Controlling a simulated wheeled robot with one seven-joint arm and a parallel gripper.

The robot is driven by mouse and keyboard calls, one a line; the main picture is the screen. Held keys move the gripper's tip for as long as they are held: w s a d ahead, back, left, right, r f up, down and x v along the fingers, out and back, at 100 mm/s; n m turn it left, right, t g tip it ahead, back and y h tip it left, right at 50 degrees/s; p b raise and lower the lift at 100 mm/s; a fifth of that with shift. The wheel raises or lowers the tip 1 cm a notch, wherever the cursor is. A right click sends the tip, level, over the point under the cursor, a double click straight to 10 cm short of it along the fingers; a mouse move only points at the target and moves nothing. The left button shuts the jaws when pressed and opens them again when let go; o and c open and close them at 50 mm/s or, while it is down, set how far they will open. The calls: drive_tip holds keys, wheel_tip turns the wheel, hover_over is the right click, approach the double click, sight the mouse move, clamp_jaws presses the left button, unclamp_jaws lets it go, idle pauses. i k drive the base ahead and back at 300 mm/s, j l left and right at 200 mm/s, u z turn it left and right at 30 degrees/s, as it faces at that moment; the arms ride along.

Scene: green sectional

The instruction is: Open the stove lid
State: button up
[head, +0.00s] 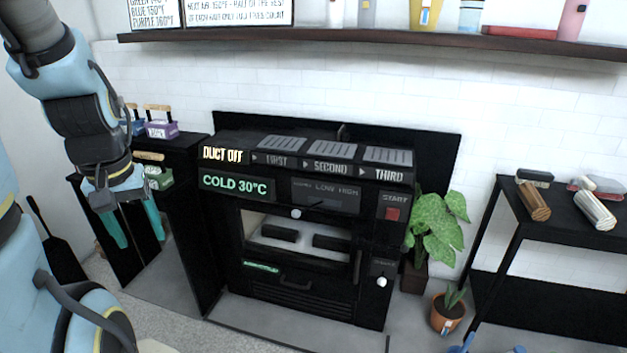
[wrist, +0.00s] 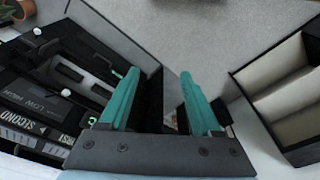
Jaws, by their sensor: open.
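The black stove (head: 300,190) stands against the tiled wall in the middle of the head view. Its front shows "COLD 30°C", a red start button (head: 392,213) and an opening with two dark blocks inside. On top are three vents labelled first, second and third. A handle (head: 296,281) sits low on the front. Which part is the lid I cannot tell for sure. My gripper (head: 133,228), with teal fingers, is open and empty, to the left of the stove and apart from it. In the wrist view my gripper (wrist: 165,95) points down past the stove (wrist: 50,100), which lies at left.
A wooden shelf (head: 350,41) runs above. Floor in front is clear.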

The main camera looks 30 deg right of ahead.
sight(318, 133)
drive_tip(key=i+l, duration=0.45)
drive_tip(key=l, duration=0.2)
drive_tip(key=i+l, duration=0.5)
drive_tip(key=l, duration=0.15)
